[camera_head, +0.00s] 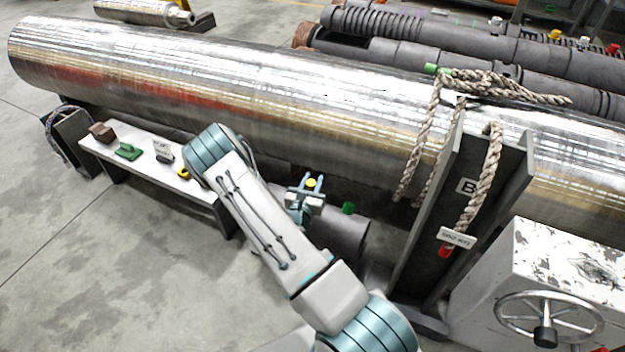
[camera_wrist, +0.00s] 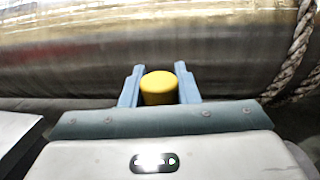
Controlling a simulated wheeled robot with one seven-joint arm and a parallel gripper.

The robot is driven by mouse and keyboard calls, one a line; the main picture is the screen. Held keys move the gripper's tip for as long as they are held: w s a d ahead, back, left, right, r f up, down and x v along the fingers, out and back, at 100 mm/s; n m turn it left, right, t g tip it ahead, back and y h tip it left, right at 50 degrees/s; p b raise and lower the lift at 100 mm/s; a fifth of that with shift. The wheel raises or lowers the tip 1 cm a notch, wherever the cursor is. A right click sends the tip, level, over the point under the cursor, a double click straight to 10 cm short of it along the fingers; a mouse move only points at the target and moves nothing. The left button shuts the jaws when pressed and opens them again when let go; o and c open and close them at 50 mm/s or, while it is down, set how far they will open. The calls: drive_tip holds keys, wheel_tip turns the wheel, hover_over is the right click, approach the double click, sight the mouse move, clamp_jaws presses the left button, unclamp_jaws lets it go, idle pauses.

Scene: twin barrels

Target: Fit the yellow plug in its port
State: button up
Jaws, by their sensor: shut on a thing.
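The yellow plug (camera_head: 311,183) is held between the two blue fingers of my gripper (camera_head: 312,182), above the near end of a dark grey barrel (camera_head: 345,232). In the wrist view the yellow plug (camera_wrist: 158,90) stands between the fingertips of my gripper (camera_wrist: 159,84), its rounded top showing and its lower part hidden. A green plug (camera_head: 348,207) sits on the dark barrel, just right of my gripper. I cannot make out the yellow plug's port in either view.
A large shiny cylinder (camera_head: 260,85) lies behind my gripper. A white bench (camera_head: 140,160) with small items stands left. A dark post marked B (camera_head: 425,215) with hanging rope (camera_head: 483,185) stands right, beside a white box with a handwheel (camera_head: 550,315).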

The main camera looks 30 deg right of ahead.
drive_tip(key=shift+f, duration=0.65)
drive_tip(key=shift+p, duration=0.3)
idle(1.4)
drive_tip(key=shift+f+b, duration=1.15)
drive_tip(key=shift+f, duration=0.7)
drive_tip(key=o, duration=1.1)
drive_tip(key=p+v, duration=0.3)
drive_tip(key=v, duration=1)
drive_tip(key=shift+s+a, duration=0.3)
drive_tip(key=shift+r, duration=0.1)
